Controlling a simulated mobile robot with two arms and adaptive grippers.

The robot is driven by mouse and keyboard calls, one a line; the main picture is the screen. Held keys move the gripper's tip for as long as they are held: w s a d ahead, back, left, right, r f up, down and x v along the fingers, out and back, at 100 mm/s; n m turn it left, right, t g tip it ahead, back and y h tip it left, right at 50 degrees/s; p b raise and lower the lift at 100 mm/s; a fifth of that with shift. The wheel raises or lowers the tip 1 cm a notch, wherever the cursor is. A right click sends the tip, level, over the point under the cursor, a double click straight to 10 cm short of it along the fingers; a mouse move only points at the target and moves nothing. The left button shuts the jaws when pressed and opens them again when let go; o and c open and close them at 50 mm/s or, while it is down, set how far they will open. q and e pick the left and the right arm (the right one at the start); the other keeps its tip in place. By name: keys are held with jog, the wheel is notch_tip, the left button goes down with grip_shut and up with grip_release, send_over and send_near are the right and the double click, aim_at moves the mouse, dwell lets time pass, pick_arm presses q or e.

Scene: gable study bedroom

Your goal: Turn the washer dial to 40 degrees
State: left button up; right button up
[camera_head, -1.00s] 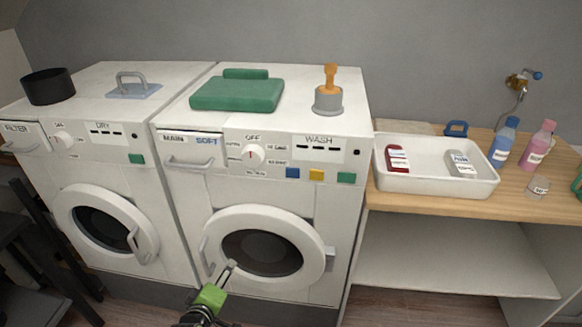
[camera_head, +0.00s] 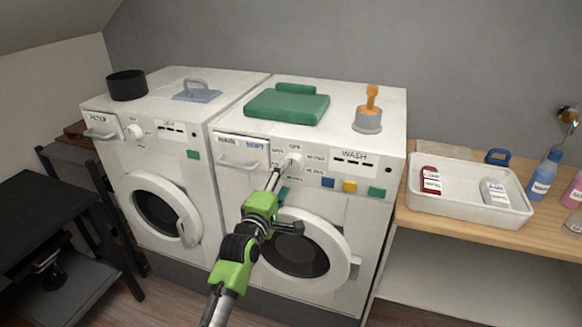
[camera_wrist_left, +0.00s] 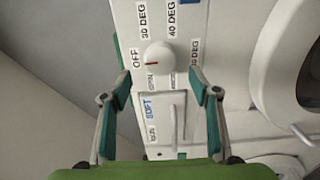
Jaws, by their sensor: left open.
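The washer dial (camera_head: 291,162) is a round white knob on the right machine's front panel. In the left wrist view the dial (camera_wrist_left: 158,57) has a red mark on its left side, facing the printed OFF. The 30 DEG and 40 DEG labels (camera_wrist_left: 172,20) are printed around it, and another DEG label is partly hidden by a finger. My left gripper (camera_head: 281,181) is open in front of the panel, just below the dial. In the left wrist view its fingers lie either side of the dial, apart from it in the picture; contact does not show. My right gripper is not in view.
The washer's soap drawer handle (camera_head: 238,162) is left of the dial, and its round door (camera_head: 334,240) is below. The dryer (camera_head: 115,165) stands to the left. A white tray (camera_head: 460,208) with bottles sits on the wooden counter at right. A dark table (camera_head: 55,215) stands at left.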

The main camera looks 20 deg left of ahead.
aim_at(292, 166)
pick_arm(q)
jog(key=shift+w+p, duration=0.3)
jog(key=shift+w, duration=2.8)
jog(key=c, duration=1.1)
